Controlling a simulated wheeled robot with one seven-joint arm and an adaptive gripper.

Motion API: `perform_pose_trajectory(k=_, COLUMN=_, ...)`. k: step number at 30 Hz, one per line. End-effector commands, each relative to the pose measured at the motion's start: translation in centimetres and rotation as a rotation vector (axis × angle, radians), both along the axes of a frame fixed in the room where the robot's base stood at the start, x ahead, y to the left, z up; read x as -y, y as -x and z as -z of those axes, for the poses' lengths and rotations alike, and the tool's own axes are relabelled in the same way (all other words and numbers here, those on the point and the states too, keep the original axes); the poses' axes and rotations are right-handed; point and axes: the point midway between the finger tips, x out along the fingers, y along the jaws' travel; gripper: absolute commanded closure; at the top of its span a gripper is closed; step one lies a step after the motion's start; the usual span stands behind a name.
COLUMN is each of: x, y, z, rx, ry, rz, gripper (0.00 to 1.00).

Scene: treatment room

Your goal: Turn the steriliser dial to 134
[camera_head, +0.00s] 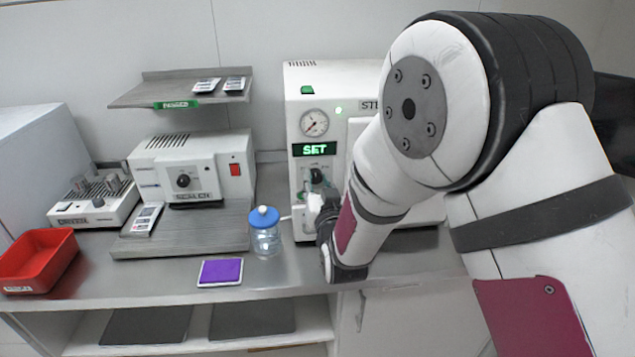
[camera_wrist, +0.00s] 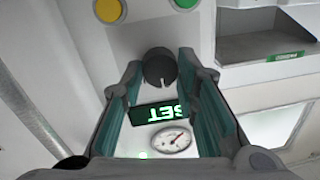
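The steriliser (camera_head: 300,90) is a white box at the back of the bench, partly hidden by my arm. Its dial (camera_head: 317,175) is a dark knob below the green-lit "SET" display (camera_head: 314,149). In the wrist view, which is upside down, the dial (camera_wrist: 160,62) lies between the tips of my gripper (camera_wrist: 159,78). The fingers are open, one on each side of the knob, with small gaps showing. In the head view my gripper (camera_head: 320,192) is at the steriliser's front, mostly hidden by my wrist. I cannot read any dial markings.
A blue-lidded jar (camera_head: 265,235) stands just left of my gripper. A purple pad (camera_head: 220,272) lies near the bench edge. Yellow (camera_wrist: 109,10) and green (camera_wrist: 186,3) buttons sit near the dial. A sealer (camera_head: 190,170) and a red tray (camera_head: 38,262) are further left.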

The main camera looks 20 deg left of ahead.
Motion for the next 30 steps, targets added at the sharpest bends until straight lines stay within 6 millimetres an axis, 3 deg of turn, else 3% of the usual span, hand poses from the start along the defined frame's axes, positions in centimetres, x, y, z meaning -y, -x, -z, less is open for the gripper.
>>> perform_pose_trajectory(k=14, x=0.07, y=-0.16, z=0.06, rx=-0.040, ry=-0.070, rz=0.001, gripper=1.00)
perform_pose_trajectory(k=30, x=0.12, y=-0.30, z=0.31, rx=-0.272, ry=-0.452, rz=0.000, gripper=1.00)
